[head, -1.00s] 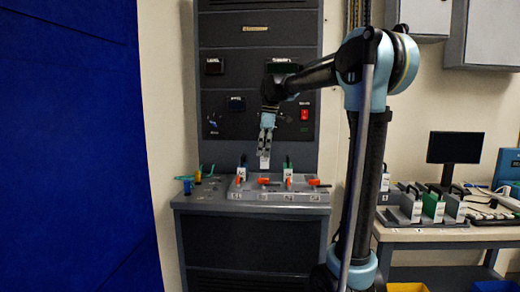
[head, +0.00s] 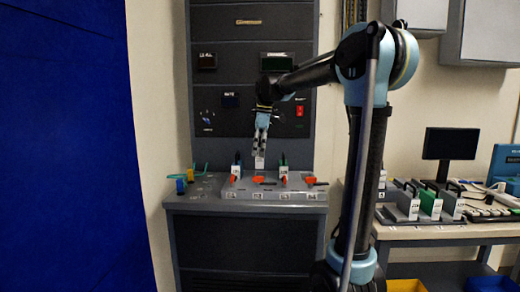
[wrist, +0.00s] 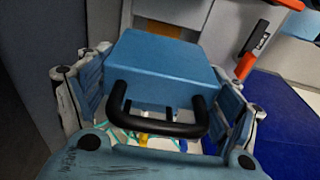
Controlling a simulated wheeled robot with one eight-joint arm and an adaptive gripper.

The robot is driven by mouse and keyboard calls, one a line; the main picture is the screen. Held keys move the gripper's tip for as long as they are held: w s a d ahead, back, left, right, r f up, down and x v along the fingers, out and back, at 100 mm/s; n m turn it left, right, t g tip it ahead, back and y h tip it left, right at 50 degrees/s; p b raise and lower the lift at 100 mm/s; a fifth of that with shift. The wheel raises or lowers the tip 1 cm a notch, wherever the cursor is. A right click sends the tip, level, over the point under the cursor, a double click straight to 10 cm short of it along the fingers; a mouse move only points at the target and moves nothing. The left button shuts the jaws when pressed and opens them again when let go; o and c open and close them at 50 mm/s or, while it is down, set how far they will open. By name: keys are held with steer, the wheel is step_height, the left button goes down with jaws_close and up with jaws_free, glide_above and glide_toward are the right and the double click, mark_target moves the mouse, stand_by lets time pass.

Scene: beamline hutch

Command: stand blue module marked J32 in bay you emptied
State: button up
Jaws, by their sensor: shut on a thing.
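My gripper (head: 260,148) points down over the bay rack (head: 273,197) on the grey bench. It is shut on a blue module (wrist: 165,68) with a black loop handle (wrist: 155,122); its fingers stand on both sides of the module in the wrist view. In the head view the held module's white label (head: 260,163) shows just below the fingertips, between two standing modules. The module is roughly upright, above or at the second bay from the left. I cannot tell whether its foot touches the bay. The J32 marking is too small to read.
Orange levers (head: 258,180) line the rack. Small blue and yellow items lie at bench left. A side table (head: 425,233) at right holds several modules.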

steer(key=shift+f, duration=3)
steer(key=shift+f, duration=0.5)
steer(key=o, duration=1.1)
steer(key=r, duration=0.4)
steer(key=d+r, duration=0.1)
steer(key=r, duration=0.6)
steer(key=shift+d+r, duration=0.3)
steer(key=shift+r, duration=0.1)
